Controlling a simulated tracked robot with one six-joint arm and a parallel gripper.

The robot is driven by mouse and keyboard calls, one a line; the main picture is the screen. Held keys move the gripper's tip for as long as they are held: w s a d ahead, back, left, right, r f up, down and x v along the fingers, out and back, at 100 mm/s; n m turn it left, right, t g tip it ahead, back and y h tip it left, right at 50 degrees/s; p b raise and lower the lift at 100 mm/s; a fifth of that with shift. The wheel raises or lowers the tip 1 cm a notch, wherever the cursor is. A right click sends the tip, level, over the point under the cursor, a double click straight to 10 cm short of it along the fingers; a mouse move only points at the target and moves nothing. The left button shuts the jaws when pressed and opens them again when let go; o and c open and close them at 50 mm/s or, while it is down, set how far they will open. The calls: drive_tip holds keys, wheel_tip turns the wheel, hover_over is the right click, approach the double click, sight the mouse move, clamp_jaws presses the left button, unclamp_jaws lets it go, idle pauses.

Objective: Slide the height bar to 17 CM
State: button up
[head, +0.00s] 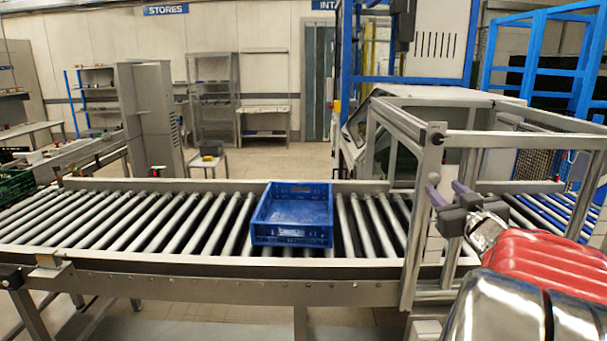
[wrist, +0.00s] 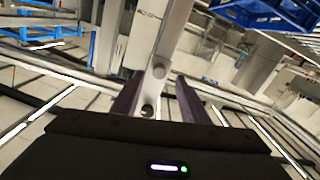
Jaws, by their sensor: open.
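A grey metal frame stands over the conveyor at the right in the head view, with an upright post (head: 417,225). A horizontal bar (head: 520,141) crosses it and appears to be the height bar; a dark round knob (head: 437,139) sits at its left end. I cannot read any scale marks. My gripper (head: 445,192) is open, its purple fingers beside the post and below the bar. In the wrist view, my gripper (wrist: 158,92) has its fingers apart on either side of a pale metal post (wrist: 155,45) with a small round part; I cannot tell whether they touch.
A blue crate (head: 292,216) sits on the roller conveyor (head: 130,220), left of the frame. A machine enclosure (head: 375,130) and blue framing (head: 535,55) stand behind. A green crate (head: 15,185) is at the far left. The rollers left of the blue crate are clear.

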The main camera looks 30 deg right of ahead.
sight(436, 182)
drive_tip(key=shift+x, duration=2.9)
clamp_jaws()
